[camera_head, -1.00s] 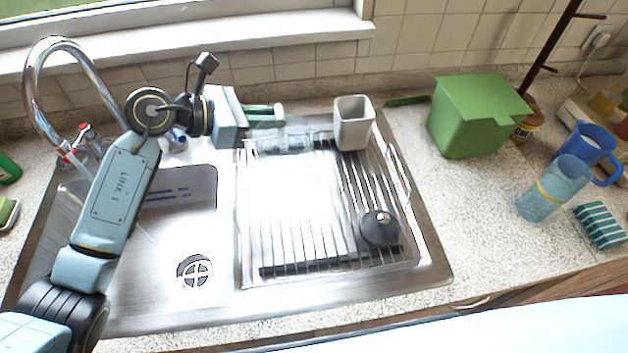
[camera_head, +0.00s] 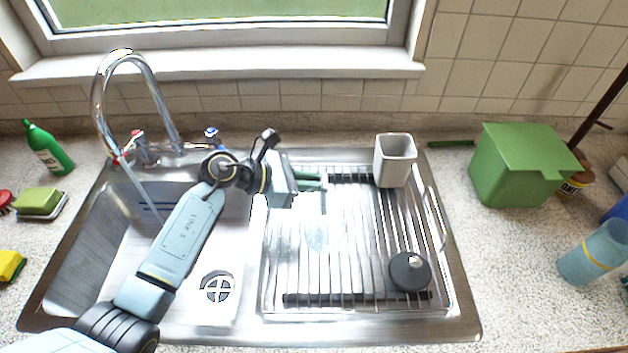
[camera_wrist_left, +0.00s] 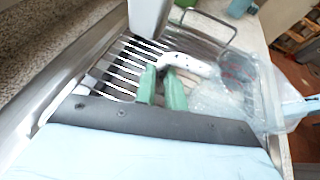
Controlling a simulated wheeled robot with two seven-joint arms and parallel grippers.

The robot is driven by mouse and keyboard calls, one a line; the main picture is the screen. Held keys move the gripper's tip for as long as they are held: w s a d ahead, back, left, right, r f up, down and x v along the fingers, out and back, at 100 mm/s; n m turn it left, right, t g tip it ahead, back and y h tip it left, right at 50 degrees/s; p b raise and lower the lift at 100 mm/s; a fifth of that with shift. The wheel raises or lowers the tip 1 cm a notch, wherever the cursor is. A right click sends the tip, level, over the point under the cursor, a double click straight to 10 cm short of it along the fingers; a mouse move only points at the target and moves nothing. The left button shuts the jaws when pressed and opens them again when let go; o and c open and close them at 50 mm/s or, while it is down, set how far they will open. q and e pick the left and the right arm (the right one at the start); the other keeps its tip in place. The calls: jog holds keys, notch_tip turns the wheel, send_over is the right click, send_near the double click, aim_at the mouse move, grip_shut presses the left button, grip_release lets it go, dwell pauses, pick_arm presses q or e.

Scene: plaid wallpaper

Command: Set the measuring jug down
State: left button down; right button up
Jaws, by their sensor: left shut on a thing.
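My left gripper (camera_head: 322,185) is over the back left part of the drying rack. In the left wrist view, its green fingers (camera_wrist_left: 163,90) are shut on the white handle of the measuring jug (camera_wrist_left: 225,92). The jug is clear and see-through, and its body extends to the right of the fingers in that view. In the head view the jug (camera_head: 315,236) shows only faintly over the wire rack (camera_head: 350,255). I cannot tell whether its base touches the rack.
A grey-white cup (camera_head: 395,160) stands at the rack's back right, and a dark round object (camera_head: 409,271) lies near its front right. The sink basin and tap (camera_head: 125,100) are left. A green box (camera_head: 520,165) and blue tumbler (camera_head: 595,255) stand right.

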pick_arm(q)
jog(key=shift+f, duration=0.15)
jog(key=c, duration=1.5)
grip_release()
jog(key=shift+r, duration=0.25)
jog(key=v, duration=1.2)
jog(key=shift+f+b, duration=0.1)
jog(key=shift+b, duration=0.25)
